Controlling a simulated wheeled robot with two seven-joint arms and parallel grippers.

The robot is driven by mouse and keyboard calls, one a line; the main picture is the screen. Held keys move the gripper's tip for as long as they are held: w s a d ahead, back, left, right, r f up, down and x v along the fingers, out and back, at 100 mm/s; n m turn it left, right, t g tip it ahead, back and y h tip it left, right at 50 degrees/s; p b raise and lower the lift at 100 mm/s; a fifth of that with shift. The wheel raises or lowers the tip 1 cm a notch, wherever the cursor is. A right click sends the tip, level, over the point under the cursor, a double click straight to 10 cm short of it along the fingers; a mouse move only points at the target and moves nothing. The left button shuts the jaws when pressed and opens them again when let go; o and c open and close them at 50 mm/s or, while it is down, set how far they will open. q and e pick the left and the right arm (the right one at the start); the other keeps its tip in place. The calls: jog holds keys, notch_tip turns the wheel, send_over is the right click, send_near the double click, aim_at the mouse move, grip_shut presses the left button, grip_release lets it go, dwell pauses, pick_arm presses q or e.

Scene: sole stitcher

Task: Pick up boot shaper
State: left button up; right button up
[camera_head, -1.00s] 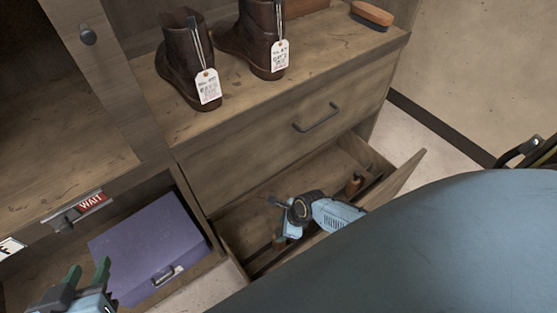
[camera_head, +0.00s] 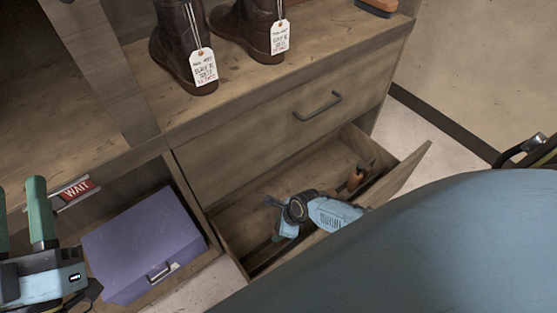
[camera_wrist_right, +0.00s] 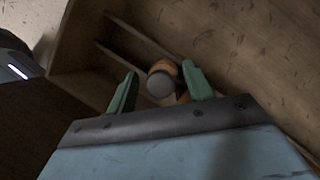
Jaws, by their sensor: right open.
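My right gripper (camera_head: 284,222) is down inside the open drawer, its fingertips mostly hidden in the head view. In the right wrist view, the gripper (camera_wrist_right: 162,82) is open. Its green fingers stand on either side of an orange-brown piece with a round grey end (camera_wrist_right: 160,84), which looks like a boot shaper; I cannot tell whether they touch it. In the head view, a brown wooden piece (camera_head: 357,177) lies farther right in the drawer; I cannot tell whether it is the same piece. My left gripper (camera_head: 20,195) is open and empty at the left edge.
The drawer (camera_head: 408,172) is pulled out under a closed drawer with a dark handle (camera_head: 318,106). Tagged brown boots (camera_head: 180,50) and a brush (camera_head: 377,7) stand on top. A purple box (camera_head: 143,240) sits on the low left shelf, below a WAIT sign (camera_head: 77,189).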

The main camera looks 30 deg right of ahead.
jog(key=shift+f, duration=0.1)
grip_shut()
dwell(0.4)
